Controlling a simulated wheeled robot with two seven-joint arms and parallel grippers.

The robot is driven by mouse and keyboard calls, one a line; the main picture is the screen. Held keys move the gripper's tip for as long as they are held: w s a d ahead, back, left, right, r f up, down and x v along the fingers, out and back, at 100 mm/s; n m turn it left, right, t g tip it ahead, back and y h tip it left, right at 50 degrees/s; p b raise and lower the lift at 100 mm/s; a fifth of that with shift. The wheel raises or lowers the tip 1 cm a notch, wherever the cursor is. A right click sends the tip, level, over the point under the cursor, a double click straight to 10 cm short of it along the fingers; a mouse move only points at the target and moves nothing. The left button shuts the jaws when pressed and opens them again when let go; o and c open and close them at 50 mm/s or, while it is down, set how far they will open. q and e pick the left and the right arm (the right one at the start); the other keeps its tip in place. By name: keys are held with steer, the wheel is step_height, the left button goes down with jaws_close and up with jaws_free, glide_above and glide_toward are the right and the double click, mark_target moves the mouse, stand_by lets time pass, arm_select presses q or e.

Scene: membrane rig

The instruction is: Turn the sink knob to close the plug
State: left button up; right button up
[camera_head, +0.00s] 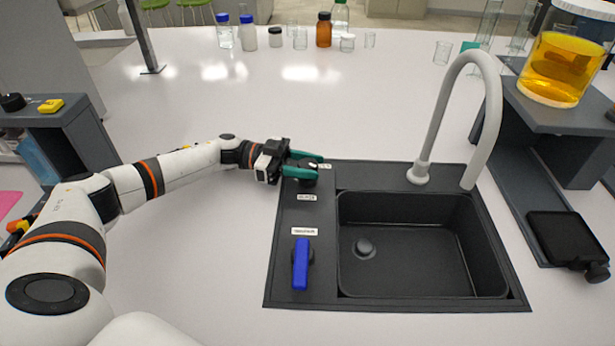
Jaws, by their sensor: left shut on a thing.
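The black sink (300,267) is set into the white counter, with a panel on its left side. A dark round knob (308,180) sits at the far end of that panel, partly covered by my left gripper. My left gripper (308,168) has green fingers and is shut on this knob. A blue lever handle (301,264) sits at the near end of the panel, pointing toward me. The round drain plug (365,248) is on the basin floor at the left; I cannot tell whether it is raised or seated. My right gripper is not in view.
A tall white faucet (490,110) arches over the back right of the sink. A grey stand (575,115) with a jar of yellow liquid (561,68) is at the right. Bottles and glassware, including a brown bottle (323,30), line the back.

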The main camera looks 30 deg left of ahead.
mark_target(308, 163)
arm_select(q)
steer(key=m+g+b, duration=0.1)
steer(key=g+b, duration=0.1)
steer(key=m+g+b, duration=0.2)
steer(key=shift+w+f+g+h, duration=0.1)
steer(key=shift+f+g+h, duration=0.05)
steer(key=shift+g+h, duration=0.2)
steer(key=shift+r+m+g+b, duration=0.2)
steer(key=shift+m+g+b, duration=0.9)
steer(key=shift+g, duration=0.35)
steer(key=o, duration=1)
steer(key=shift+c, duration=0.2)
steer(key=shift+r, duration=0.1)
step_height(308, 163, up, 10)
steer(key=shift+f, duration=0.1)
